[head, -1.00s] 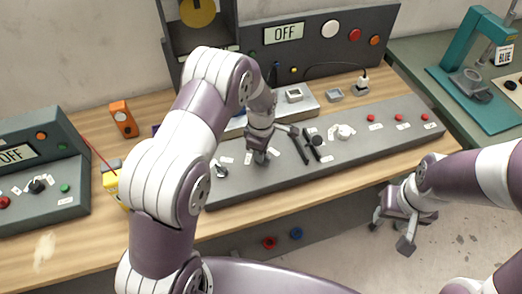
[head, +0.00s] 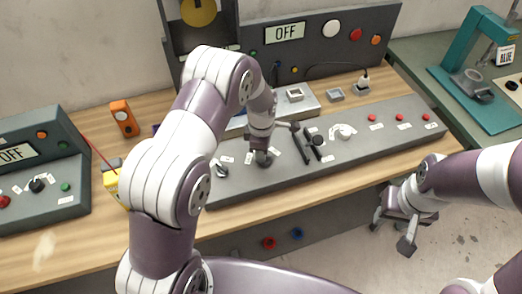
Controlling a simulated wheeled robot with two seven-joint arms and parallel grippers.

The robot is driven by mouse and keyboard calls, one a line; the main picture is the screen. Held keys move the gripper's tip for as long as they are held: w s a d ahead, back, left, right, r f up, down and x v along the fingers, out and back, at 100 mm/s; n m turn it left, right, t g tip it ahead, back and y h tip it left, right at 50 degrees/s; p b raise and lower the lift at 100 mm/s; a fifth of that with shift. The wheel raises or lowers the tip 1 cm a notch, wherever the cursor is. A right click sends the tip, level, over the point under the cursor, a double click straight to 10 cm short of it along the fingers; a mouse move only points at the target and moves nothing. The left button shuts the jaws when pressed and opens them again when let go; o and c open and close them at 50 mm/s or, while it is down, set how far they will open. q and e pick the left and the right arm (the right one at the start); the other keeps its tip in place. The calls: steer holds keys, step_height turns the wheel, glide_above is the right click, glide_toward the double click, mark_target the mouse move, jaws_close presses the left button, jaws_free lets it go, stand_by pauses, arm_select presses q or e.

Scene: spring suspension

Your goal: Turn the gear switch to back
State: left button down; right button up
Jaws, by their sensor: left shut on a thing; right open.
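The long grey control panel (head: 385,138) lies on the wooden bench and carries a row of switches. My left gripper (head: 263,158) points down at the panel, left of the two black levers, and is shut on a small dark switch there, which I take to be the gear switch. The fingers mostly hide this switch, so its setting cannot be read. My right gripper (head: 394,232) is open and empty, below and in front of the bench's right part.
Beside my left gripper are a dark knob (head: 221,171), black levers (head: 301,147), a white knob (head: 344,131) and red buttons (head: 399,118). A yellow device (head: 112,184) is at left.

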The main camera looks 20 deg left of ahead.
arm_select(q)
steer(key=c, duration=1.1)
jaws_free()
steer(key=shift+w+r, duration=0.15)
steer(key=shift+d, duration=0.15)
step_height(320, 180, up, 13)
steer(key=shift+f+b, duration=0.15)
steer(key=shift+b, duration=1.1)
